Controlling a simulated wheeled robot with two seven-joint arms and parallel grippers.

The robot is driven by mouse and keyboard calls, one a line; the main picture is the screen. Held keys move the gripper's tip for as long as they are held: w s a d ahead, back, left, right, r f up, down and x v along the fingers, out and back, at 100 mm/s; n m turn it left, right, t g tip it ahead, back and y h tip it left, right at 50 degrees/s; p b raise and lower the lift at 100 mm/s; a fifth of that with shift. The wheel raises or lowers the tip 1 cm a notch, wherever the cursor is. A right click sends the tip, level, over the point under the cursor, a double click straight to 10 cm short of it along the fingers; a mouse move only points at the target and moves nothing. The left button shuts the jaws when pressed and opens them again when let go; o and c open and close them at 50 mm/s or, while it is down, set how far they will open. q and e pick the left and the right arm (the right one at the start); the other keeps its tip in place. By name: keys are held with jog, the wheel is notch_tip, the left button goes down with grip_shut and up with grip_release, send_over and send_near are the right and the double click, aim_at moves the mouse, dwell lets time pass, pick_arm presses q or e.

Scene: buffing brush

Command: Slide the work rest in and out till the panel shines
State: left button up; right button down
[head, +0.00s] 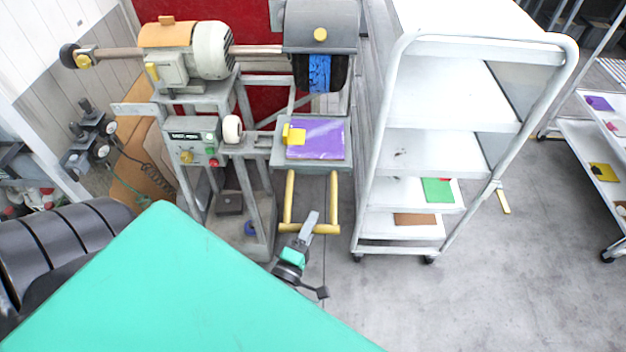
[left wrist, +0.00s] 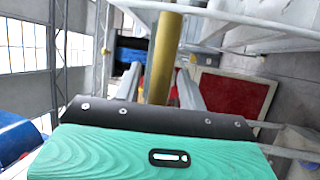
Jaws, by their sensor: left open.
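The work rest (head: 278,158) is a grey plate in front of the buffing machine, with a yellow U-shaped handle (head: 289,200) pointing toward me. A purple panel (head: 318,140) with pale streaks lies on it, beside a yellow clamp (head: 293,134). The blue brush (head: 320,73) sits under a grey hood, behind and above the panel. My left gripper (head: 308,226) is open at the near crossbar of the handle. In the left wrist view a yellow bar (left wrist: 163,55) shows between its two grey fingers; I cannot tell whether they touch it. My right gripper is not in view.
A white shelf cart (head: 455,95) stands close on the right of the machine, holding a green panel (head: 437,190) and a brown one (head: 415,219). A control box (head: 190,144) with buttons is left of the rest. The floor at front right is clear.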

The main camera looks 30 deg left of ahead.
pick_arm(q)
jog(key=b+v, duration=0.4)
jog(key=v, duration=0.8)
jog(key=shift+s, duration=0.15)
jog(key=shift+f, duration=0.1)
jog(key=s+d+f+m+g+h, duration=0.2)
jog(key=f+m+g+h, duration=0.3)
jog(key=f, duration=1.2)
jog(key=s+d+f+m+g, duration=0.1)
jog(key=f+m+g, duration=0.5)
jog(key=f, duration=1.2)
jog(key=s+a+f+m+g+y, duration=0.1)
jog(key=s+a+f+m+g, duration=0.2)
jog(key=s+f, duration=0.6)
jog(key=s+a+f+m+g, duration=0.3)
jog(key=s+f+m, duration=0.4)
jog(key=f, duration=0.4)
jog(key=shift+s+a+g+y, duration=0.2)
jog(key=shift+s+g+y, duration=0.2)
jog(key=shift+s+g, duration=0.5)
